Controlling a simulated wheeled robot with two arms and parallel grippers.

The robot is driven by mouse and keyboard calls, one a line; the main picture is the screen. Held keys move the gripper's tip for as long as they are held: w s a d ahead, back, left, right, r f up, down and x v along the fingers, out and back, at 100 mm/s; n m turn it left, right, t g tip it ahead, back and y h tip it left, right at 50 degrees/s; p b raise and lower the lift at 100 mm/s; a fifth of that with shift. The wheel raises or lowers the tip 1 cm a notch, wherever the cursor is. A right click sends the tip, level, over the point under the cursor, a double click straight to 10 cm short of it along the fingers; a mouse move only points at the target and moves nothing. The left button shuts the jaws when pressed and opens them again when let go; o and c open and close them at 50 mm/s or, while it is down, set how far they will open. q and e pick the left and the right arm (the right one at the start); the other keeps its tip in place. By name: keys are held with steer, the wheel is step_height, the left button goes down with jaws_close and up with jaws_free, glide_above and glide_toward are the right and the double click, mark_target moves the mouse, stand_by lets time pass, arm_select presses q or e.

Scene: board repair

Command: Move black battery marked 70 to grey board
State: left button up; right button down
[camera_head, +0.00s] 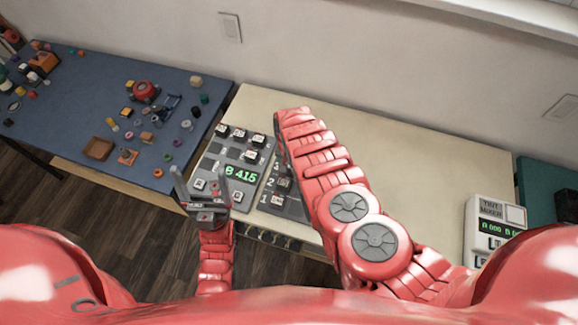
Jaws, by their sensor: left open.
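A grey board (209,163) with a green display reading about 415 lies on the pale table, with several small dark blocks with pale tops on it. A second grey board (268,187) is just right of it, partly hidden by my right arm. A dark block (283,184) sits on that one. I cannot read a 70 on any block, so I cannot tell which is the battery. My left gripper (200,181) is open, over the near edge of the left board, with nothing visible between its fingers. My right gripper is hidden behind its red arm.
A blue table (70,125) at the left holds many small parts, a brown tray (98,148) and a red round object (144,91). A white tester box (493,222) stands at the right.

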steer(key=shift+f+b, duration=0.4)
steer(key=shift+f, duration=0.1)
steer(key=shift+c, duration=1)
jaws_free()
steer(key=shift+r, duration=0.15)
steer(key=shift+r, duration=1.85)
step_height(320, 180, up, 8)
steer(key=b, duration=0.2)
step_height(320, 180, up, 6)
steer(key=p, duration=0.4)
glide_above(289, 167)
steer(key=shift+f, duration=0.2)
